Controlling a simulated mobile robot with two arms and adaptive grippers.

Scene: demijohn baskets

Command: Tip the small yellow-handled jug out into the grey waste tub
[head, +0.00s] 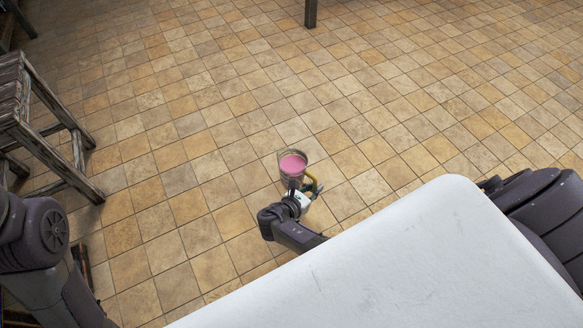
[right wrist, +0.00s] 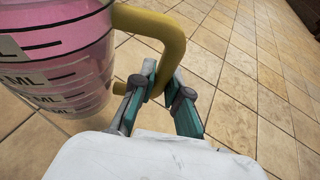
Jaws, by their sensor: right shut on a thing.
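The small jug (head: 292,164) is clear with a yellow handle and holds pink liquid. It is upright, held out over the floor in the head view. My right gripper (head: 308,191) is shut on its handle. In the right wrist view the jug (right wrist: 58,55) stands at the upper left, with dark measuring marks on its wall. There the yellow handle (right wrist: 150,25) curves down between the fingers of my right gripper (right wrist: 160,100). No grey waste tub shows in either view. My left gripper is out of view; only part of my left arm shows at the lower left.
A worn wooden stool (head: 40,125) stands at the left. A dark leg (head: 311,13) of some furniture shows at the top. The tiled floor (head: 420,90) around the jug and to the right is clear.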

